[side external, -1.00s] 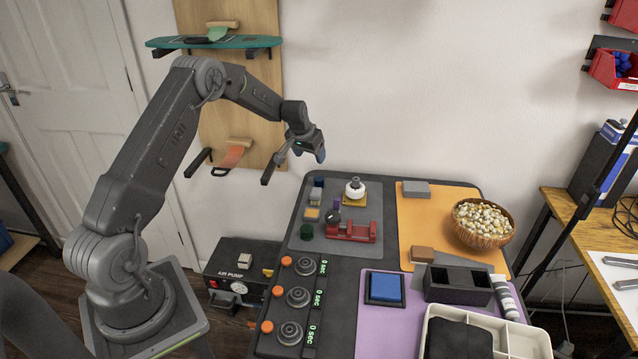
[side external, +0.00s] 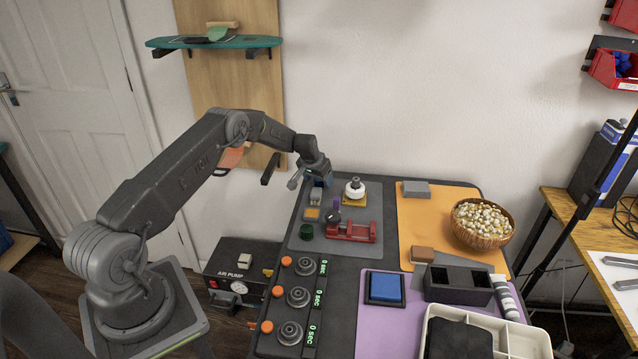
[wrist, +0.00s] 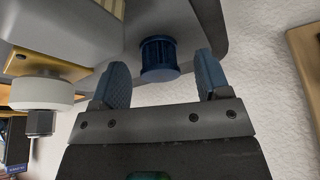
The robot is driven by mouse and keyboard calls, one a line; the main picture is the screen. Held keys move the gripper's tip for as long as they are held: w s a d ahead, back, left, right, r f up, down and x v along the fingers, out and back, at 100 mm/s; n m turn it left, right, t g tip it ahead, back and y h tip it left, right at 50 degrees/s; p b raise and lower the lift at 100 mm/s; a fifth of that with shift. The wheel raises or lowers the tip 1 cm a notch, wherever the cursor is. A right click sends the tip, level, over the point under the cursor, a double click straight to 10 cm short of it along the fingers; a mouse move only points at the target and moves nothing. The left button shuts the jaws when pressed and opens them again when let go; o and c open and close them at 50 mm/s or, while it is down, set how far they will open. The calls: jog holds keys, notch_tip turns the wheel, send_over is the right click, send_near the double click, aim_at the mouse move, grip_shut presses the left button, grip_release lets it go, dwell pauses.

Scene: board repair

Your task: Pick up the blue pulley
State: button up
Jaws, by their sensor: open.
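The blue pulley (wrist: 159,58) is a small dark blue ridged cylinder with a lighter blue flat end. In the wrist view it stands on the mat near its edge, between and just beyond my fingertips. My gripper (wrist: 161,76) is open, with one blue-padded finger on each side, and nothing is held. In the side view my gripper (side external: 323,177) is low over the far left corner of the grey mat and largely hides the pulley.
A white roller on a yellow base (side external: 355,190) stands right of my gripper. A grey block (side external: 316,194), a red vise (side external: 352,232) and a dark green cylinder (side external: 306,231) are nearby on the grey mat (side external: 373,196). The wall is close behind.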

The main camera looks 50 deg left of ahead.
jog(key=shift+f, duration=0.1)
jog(key=c, duration=1)
jog(key=shift+c, duration=0.2)
